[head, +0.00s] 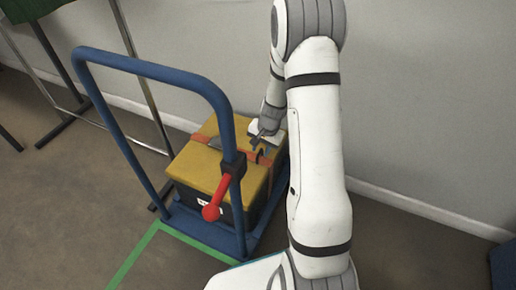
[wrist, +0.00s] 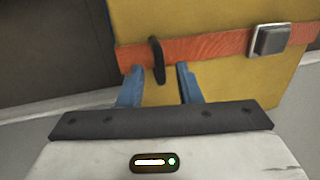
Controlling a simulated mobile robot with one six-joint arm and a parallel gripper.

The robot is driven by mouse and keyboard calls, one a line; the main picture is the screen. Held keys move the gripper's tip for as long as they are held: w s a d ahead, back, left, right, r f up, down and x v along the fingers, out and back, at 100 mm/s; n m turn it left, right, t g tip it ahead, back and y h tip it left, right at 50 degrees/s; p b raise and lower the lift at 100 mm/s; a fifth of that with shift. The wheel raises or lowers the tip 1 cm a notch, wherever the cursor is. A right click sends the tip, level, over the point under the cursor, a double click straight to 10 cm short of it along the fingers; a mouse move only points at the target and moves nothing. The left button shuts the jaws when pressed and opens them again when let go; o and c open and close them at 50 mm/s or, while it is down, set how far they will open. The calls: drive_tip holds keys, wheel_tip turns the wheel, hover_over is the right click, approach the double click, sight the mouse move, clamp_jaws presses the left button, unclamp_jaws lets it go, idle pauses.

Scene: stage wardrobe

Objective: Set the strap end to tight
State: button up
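An orange strap (wrist: 205,47) runs across the yellow lid of a box; it also shows in the head view (head: 203,139). A grey buckle (wrist: 270,40) sits on the strap at the right of the wrist view. A black upright tab or loop (wrist: 157,55), perhaps the strap end, stands out from the strap left of the buckle. My gripper (wrist: 160,70) has its two blue fingers apart, one on each side of the tab's lower end. I cannot tell whether either finger touches it. In the head view my gripper (head: 262,143) is over the lid's right part.
The yellow-lidded box (head: 196,160) stands on a blue trolley (head: 205,235) with a tall handle frame. A red lever (head: 217,197) with a ball end is clamped to that frame. A wall (head: 420,100) is close behind. Green tape marks the floor at the front left.

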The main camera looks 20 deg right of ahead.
wheel_tip(320, 180, up, 8)
drive_tip(key=s+d+p, duration=0.1)
drive_tip(key=p, duration=0.2)
drive_tip(key=shift+f, duration=0.15)
idle(0.3)
